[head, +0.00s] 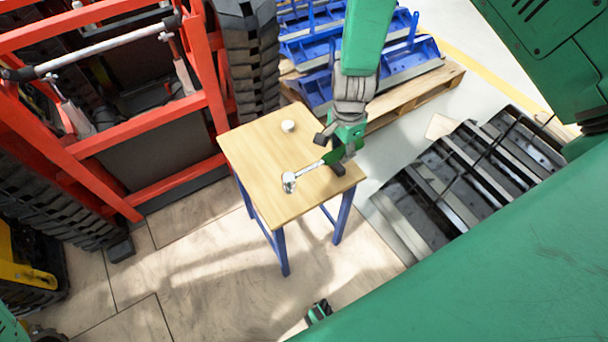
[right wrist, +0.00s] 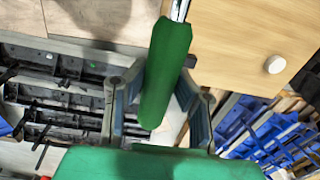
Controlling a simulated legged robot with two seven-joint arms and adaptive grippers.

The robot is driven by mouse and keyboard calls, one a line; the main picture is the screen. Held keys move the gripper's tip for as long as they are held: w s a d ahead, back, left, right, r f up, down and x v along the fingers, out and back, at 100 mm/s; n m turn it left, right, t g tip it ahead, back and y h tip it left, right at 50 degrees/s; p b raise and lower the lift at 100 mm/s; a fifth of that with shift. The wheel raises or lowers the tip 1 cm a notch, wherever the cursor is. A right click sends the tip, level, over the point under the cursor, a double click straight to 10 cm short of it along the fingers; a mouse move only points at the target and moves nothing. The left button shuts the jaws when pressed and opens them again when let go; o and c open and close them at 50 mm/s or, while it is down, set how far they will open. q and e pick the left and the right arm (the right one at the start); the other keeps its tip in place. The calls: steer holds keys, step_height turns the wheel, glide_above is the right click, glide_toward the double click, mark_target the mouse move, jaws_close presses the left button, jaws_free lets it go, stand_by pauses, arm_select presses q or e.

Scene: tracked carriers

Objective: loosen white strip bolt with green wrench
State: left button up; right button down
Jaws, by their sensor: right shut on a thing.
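The green wrench has a green handle (right wrist: 166,75) and a bright metal shaft and head (head: 290,182). My right gripper (head: 331,154) is shut on its handle, low over the right part of the wooden table. The wrench head points left in the head view, over the tabletop; I cannot tell whether it touches. In the right wrist view the handle lies between the two fingers (right wrist: 160,112). A white strip (head: 105,45) runs across the red carrier frame at upper left. Its bolt is too small to make out.
The wooden table (head: 250,150) on blue legs bears a small white round piece (head: 288,126). The red tracked carrier (head: 150,125) stands left of it. Blue parts lie on a pallet (head: 420,95) behind, dark metal racks (head: 440,190) at right.

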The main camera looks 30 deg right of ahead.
steer(key=s+p, duration=0.2)
steer(key=s, duration=1.1)
steer(key=shift+s, duration=0.3)
steer(key=shift+w, duration=0.1)
